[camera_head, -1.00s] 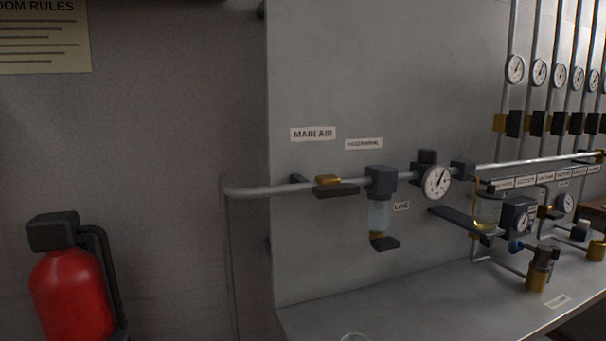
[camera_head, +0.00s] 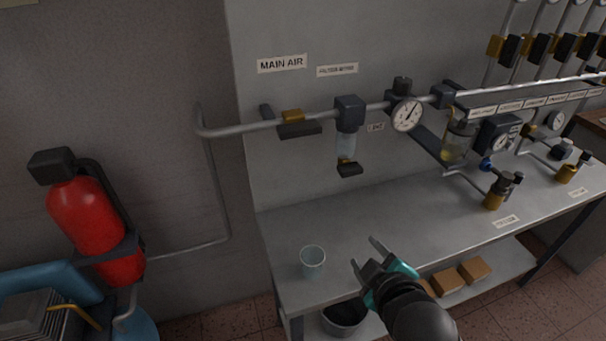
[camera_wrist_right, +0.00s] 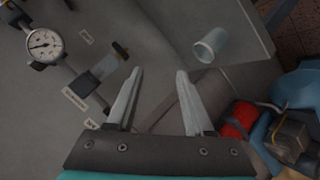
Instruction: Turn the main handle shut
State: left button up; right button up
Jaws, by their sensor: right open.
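The main handle (camera_head: 300,131) is a dark bar below a brass valve body (camera_head: 292,116). It is on the grey pipe under the MAIN AIR label (camera_head: 282,64). The bar lies roughly along the pipe. My right gripper (camera_head: 365,252) is open and empty above the bench, below and to the right of the handle and apart from it. Its two fingers (camera_wrist_right: 160,72) are spread in the right wrist view, with nothing between them. I cannot make out the handle in that view. My left gripper is not in view.
A filter bowl (camera_head: 347,146) and a round gauge (camera_head: 407,114) are right of the handle. A clear cup (camera_head: 312,262) stands on the bench (camera_head: 400,202) left of my right gripper. A red extinguisher (camera_head: 88,217) is at left. The wall left of the pipe is bare.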

aim_at(302, 134)
jog(key=w+a+r+n+t+y, duration=0.55)
jog(key=w+a+r+n, duration=0.2)
jog(key=r+n, duration=0.4)
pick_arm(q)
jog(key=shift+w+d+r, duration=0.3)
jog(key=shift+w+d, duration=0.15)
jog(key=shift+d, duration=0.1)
pick_arm(e)
jog(key=shift+m+h, duration=0.45)
jog(key=x, duration=1.5)
jog(key=shift+d, duration=0.4)
grip_shut()
